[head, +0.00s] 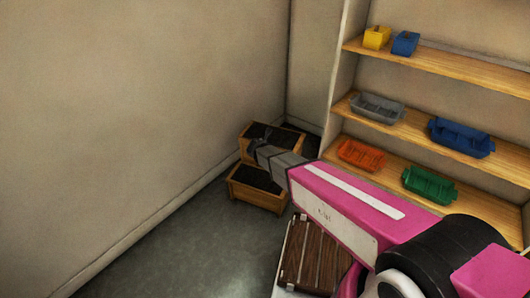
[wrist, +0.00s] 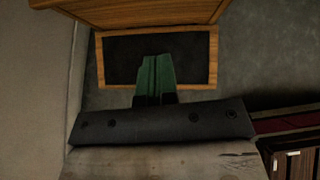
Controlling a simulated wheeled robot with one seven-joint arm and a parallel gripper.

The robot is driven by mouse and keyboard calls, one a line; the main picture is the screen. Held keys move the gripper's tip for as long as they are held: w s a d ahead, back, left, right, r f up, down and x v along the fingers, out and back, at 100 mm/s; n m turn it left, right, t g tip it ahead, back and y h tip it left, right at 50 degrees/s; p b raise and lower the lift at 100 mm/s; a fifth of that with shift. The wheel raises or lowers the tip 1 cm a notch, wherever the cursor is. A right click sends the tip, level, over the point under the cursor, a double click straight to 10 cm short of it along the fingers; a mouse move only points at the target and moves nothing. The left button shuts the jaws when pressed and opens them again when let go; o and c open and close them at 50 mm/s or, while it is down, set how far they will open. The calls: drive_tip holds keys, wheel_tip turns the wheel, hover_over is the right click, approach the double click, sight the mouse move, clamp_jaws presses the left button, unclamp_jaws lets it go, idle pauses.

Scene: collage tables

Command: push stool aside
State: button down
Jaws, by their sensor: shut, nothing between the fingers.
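A dark brown slatted wooden piece (head: 300,252), possibly the stool, stands on the floor below my arm in the head view. My arm hides its right side, and I cannot see its legs. A dark slatted corner (wrist: 293,163) shows at the lower right of the wrist view. My gripper (head: 256,146) reaches past it to two wooden boxes in the corner. In the wrist view, its green fingers (wrist: 157,62) are shut and empty, in front of the nearer box's dark inside. I cannot tell whether they touch it.
The nearer wooden box (head: 258,200) and the farther box (head: 295,142) stand by the wall corner. Shelves (head: 435,62) at the right hold coloured bins, including a green bin (head: 429,186) and an orange bin (head: 361,155). The floor (head: 190,260) at the left is clear up to the wall.

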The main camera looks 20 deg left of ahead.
drive_tip(key=w+f, duration=0.5)
drive_tip(key=w, duration=0.4)
drive_tip(key=shift+w+d+f, duration=0.25)
drive_tip(key=shift+w+f, duration=0.1)
drive_tip(key=shift+f, duration=0.05)
